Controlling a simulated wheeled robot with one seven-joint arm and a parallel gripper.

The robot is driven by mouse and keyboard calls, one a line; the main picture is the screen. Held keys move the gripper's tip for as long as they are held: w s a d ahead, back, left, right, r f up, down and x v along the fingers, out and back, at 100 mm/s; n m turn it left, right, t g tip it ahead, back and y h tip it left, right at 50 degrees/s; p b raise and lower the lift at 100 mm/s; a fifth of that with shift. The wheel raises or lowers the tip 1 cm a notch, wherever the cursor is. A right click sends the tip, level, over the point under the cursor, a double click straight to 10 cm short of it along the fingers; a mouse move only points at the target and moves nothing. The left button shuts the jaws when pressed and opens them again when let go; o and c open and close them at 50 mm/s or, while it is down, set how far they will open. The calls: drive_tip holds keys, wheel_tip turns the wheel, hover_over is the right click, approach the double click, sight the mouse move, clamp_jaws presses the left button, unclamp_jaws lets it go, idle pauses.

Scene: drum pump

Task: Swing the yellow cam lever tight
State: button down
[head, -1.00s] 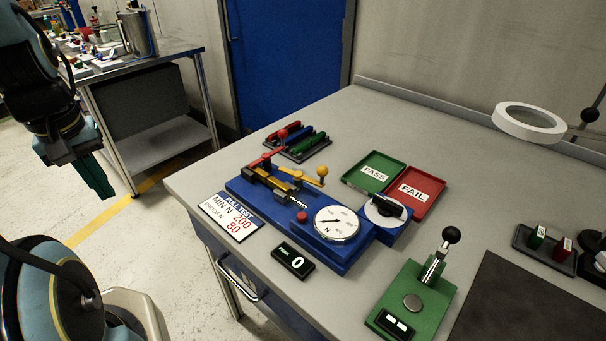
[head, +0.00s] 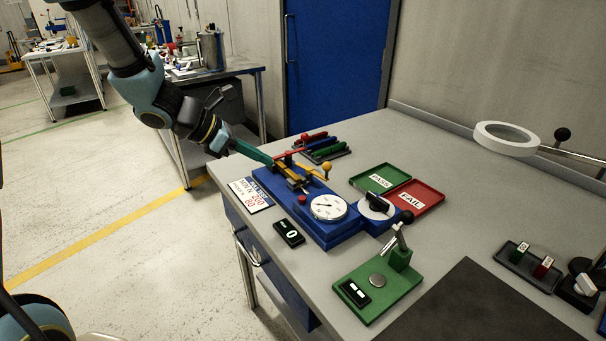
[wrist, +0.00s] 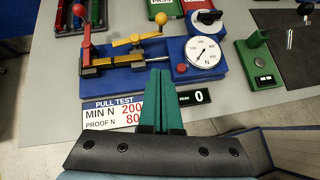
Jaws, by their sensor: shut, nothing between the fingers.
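The yellow cam lever lies across the blue pull-test fixture (head: 325,229), its yellow ball knob (head: 327,167) toward the back right. In the wrist view the yellow lever arm (wrist: 128,41) slants up to its ball (wrist: 160,18). A red lever (head: 290,154) with a red ball (wrist: 78,9) stands to its left. My gripper (wrist: 160,73) has its teal fingers together and empty. In the wrist view the tips lie over the fixture's front edge, below the yellow lever and apart from it. In the head view the gripper (head: 270,160) reaches in from the left.
A round dial gauge (head: 328,207) and a black knob (head: 376,202) sit right of the levers. A PULL TEST sign (wrist: 120,112) and a display showing 0 (wrist: 199,96) lie in front. Green PASS (head: 366,189) and red FAIL (head: 431,195) trays stand behind. A green lever press (head: 370,295) is front right.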

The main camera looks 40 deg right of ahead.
sight(312, 168)
drive_tip(key=shift+d, duration=0.2)
drive_tip(key=p+x, duration=0.2)
drive_tip(key=x, duration=0.7)
drive_tip(key=shift+s+d+r, duration=0.1)
drive_tip(key=shift+d+r, duration=0.05)
drive_tip(key=shift+d, duration=0.05)
drive_tip(key=d+p, duration=0.2)
drive_tip(key=d, duration=0.1)
drive_tip(key=shift+s+d+r, duration=0.15)
drive_tip(key=shift+s, duration=0.25)
drive_tip(key=shift+d, duration=0.55)
drive_tip(key=shift+s+f+n+h+b, duration=0.15)
drive_tip(key=shift+f+n+h+b, duration=0.2)
drive_tip(key=shift+b, duration=0.45)
